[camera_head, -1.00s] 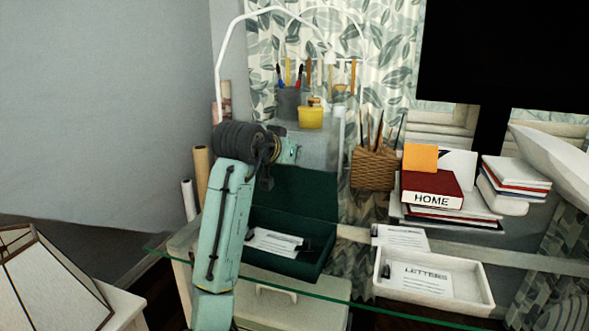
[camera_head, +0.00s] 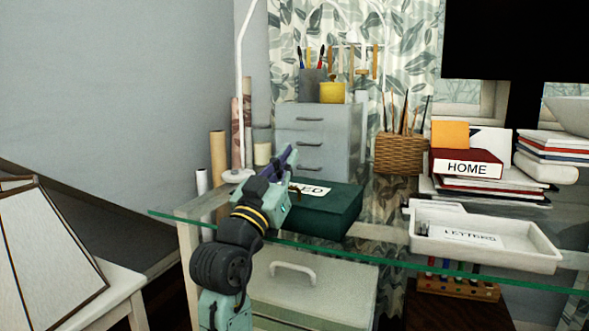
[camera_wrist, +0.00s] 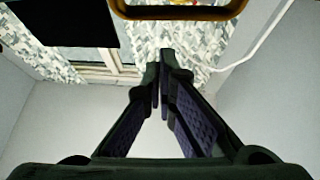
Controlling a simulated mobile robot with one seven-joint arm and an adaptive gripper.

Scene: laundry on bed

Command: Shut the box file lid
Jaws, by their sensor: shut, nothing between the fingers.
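The dark green box file (camera_head: 338,210) lies on the glass desk with its lid (camera_head: 345,193) down flat. A white label ending in "ED" (camera_head: 310,189) shows on the lid, and the inside is hidden. My gripper (camera_head: 290,156) is in front of the box's left part, fingers pointing up, and covers its left side. I cannot tell whether my gripper or arm touches the box. In the wrist view my gripper's fingers (camera_wrist: 165,75) are together at the tips with nothing between them. The box file is not seen in the wrist view.
A white letter tray (camera_head: 485,240) stands right of the box. A wicker pen basket (camera_head: 400,154) and stacked books (camera_head: 465,175) stand behind it. A grey drawer unit (camera_head: 318,140) and a white lamp stem (camera_head: 239,90) are at the back. A lampshade (camera_head: 50,260) is at left.

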